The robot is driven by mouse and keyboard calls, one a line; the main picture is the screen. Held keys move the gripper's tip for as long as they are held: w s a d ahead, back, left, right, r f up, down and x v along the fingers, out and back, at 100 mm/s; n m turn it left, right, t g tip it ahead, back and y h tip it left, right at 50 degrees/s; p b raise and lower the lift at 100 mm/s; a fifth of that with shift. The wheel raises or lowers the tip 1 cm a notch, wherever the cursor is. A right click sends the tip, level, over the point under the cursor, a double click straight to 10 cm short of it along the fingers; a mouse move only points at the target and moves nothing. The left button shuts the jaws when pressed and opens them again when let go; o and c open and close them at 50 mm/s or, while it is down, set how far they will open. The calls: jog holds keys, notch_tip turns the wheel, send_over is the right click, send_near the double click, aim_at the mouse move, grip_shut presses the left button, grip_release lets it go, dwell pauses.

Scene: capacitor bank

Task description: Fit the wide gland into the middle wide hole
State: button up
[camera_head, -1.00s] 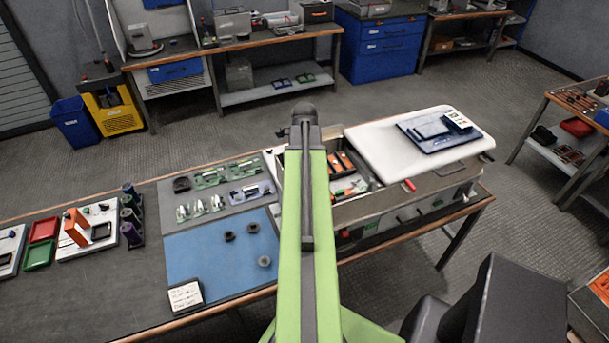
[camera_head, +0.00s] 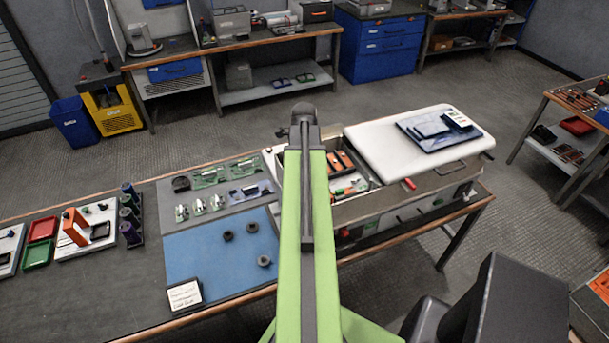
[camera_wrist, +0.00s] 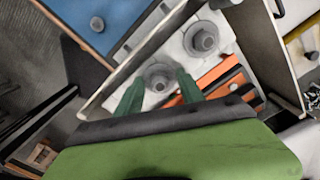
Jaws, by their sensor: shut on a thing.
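My gripper (camera_wrist: 158,82) shows in the wrist view as two green fingers, shut on a grey round gland (camera_wrist: 159,76) with a raised hub. The gland is over a white panel (camera_wrist: 184,62) of the open box. It covers whatever hole is under it, and I cannot tell whether it is seated or just above the panel. Another grey gland-like piece (camera_wrist: 203,40) stands on the panel, up and to the right. A third grey piece (camera_wrist: 226,3) is cut off at the top edge. In the head view my green arm hides the gripper and the held gland.
Orange blocks (camera_wrist: 215,80) lie inside the box beside the gripper, and its wall (camera_wrist: 115,85) runs close by on the left. Dark round pieces (camera_head: 228,236) lie on the blue mat (camera_head: 200,262). A white lid (camera_head: 385,148) carries a blue tray at the right.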

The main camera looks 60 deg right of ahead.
jog(key=shift+f+b, duration=0.3)
jog(key=shift+f, duration=0.05)
jog(key=o, duration=1.4)
jog(key=shift+r, duration=0.1)
notch_tip(320, 180, up, 17)
jog(key=p, duration=1.7)
jog(key=shift+r, duration=0.15)
